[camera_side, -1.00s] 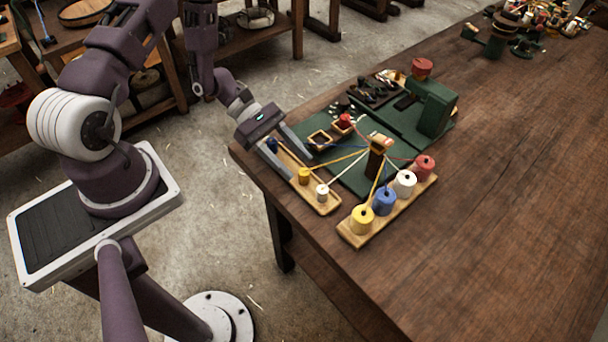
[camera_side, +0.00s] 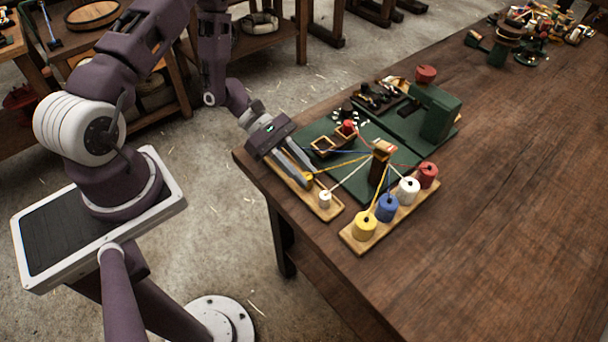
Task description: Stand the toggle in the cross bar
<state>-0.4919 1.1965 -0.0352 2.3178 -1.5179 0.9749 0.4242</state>
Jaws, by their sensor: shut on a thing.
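My gripper (camera_side: 308,178) is low over the narrow wooden tray (camera_side: 328,213) at the table's left edge. Its fingers are shut on the yellow toggle (camera_side: 309,177), which is partly hidden by them. A yellow strand runs from it to the wooden post (camera_side: 380,165). The white toggle (camera_side: 325,200) stands in the tray in front of the gripper. The blue toggle is hidden behind the gripper. A wooden frame with square openings (camera_side: 322,146), possibly the cross bar, lies on the green board, and the red toggle (camera_side: 347,127) stands at its far end.
Yellow (camera_side: 364,225), blue (camera_side: 387,207), white (camera_side: 407,190) and red (camera_side: 428,175) bobbins stand on a wooden rack, with taut strands to the post. A green block (camera_side: 437,115) stands behind. The table's right side is bare.

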